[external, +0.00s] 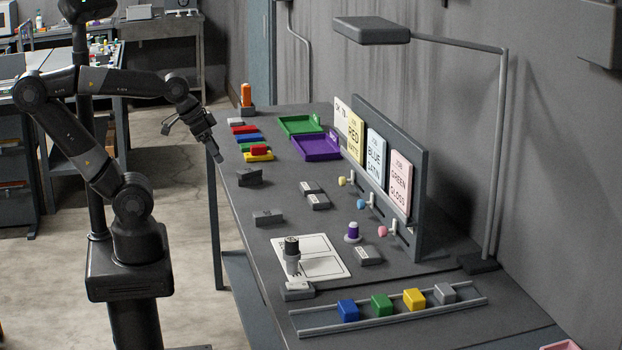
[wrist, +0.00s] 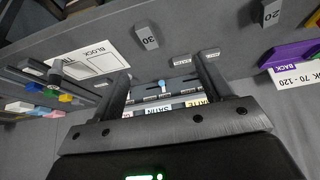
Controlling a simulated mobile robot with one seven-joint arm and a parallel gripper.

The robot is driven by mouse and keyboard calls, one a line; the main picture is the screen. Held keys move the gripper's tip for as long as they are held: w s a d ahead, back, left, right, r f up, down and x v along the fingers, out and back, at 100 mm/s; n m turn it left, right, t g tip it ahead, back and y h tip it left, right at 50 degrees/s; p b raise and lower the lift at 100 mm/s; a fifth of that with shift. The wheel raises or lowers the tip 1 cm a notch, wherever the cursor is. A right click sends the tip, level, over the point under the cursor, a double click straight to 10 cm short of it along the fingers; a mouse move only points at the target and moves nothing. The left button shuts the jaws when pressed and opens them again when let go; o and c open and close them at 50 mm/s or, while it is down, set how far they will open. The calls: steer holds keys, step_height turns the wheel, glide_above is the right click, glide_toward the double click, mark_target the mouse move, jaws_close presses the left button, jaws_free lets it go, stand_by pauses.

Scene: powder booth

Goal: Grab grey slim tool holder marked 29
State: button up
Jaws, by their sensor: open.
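No mark 29 is readable in either view, so I cannot tell which piece is the named holder. A slim grey piece with a dark top (external: 292,257) stands upright on the white card (external: 325,262). Grey blocks lie nearer my side of the table: one (external: 268,217) at mid-table and one (external: 249,177) farther back. In the wrist view one block reads 30 (wrist: 147,37) and another reads 20 (wrist: 271,13). My gripper (external: 217,155) is open and empty, above the table's left edge, apart from all of these. Its spread fingers (wrist: 163,78) show in the wrist view.
Purple (external: 316,147) and green trays are at the back. A rail rack with coloured blocks (external: 390,309) is at the front. A panel with job cards (external: 420,185) and a lamp post (external: 499,150) stand along the right. Small labelled blocks (external: 318,202) sit mid-table.

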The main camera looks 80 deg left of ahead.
steer(key=shift+c, duration=0.5)
steer(key=shift+c, duration=1)
steer(key=t, duration=0.1)
glide_toward(298, 252)
steer(key=x, duration=0.3)
steer(key=shift+w+a+f, duration=0.25)
steer(key=shift+a, duration=0.15)
steer(key=shift+x, duration=2.9)
steer(key=shift+a, duration=0.15)
